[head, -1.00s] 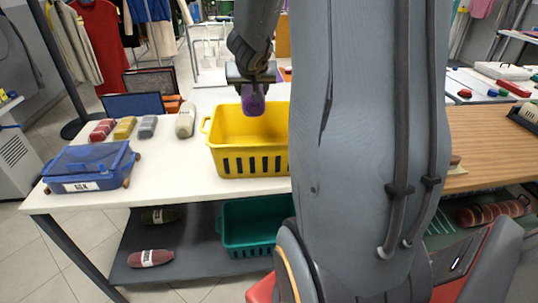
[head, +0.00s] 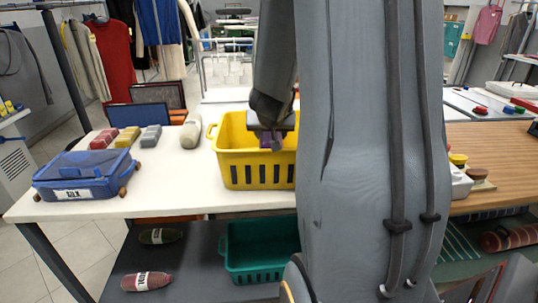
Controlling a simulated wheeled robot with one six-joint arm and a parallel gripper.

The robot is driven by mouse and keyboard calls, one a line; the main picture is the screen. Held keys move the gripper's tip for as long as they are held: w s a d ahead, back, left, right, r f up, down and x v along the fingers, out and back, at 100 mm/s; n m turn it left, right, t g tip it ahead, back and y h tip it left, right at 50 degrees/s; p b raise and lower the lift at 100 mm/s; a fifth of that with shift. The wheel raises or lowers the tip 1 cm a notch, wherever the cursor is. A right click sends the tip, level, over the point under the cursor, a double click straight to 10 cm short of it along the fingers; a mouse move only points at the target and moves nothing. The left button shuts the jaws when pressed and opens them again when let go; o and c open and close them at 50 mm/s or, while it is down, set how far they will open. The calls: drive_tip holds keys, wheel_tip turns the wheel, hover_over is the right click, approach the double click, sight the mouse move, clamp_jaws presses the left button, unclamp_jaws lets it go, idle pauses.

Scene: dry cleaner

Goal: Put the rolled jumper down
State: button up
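The rolled jumper looks to be the purple bundle (head: 267,142), of which only a small part shows under my gripper. My gripper (head: 268,136) points down over the yellow basket (head: 255,172), with its fingers at about rim height. The purple bundle sits between the fingers, and they appear shut on it. Its lower part is hidden behind the basket's front wall, so I cannot tell whether it touches the basket floor. My arm hides the basket's right end.
On the white table (head: 160,192) are a blue case (head: 85,172), a cream roll (head: 191,132) and several small folded bundles (head: 127,137). The lower shelf holds a green basket (head: 258,250) and wrapped rolls (head: 147,281).

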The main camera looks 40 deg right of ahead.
sight(271, 138)
drive_tip(key=shift+f+b, duration=0.6)
drive_tip(key=shift+f, duration=1.75)
drive_tip(key=shift+f+b, duration=0.4)
drive_tip(key=shift+f, duration=0.2)
drive_tip(key=o, duration=1.4)
drive_tip(key=shift+r, duration=0.3)
drive_tip(key=p+v, duration=0.4)
drive_tip(key=v, duration=0.8)
drive_tip(key=shift+r, duration=0.25)
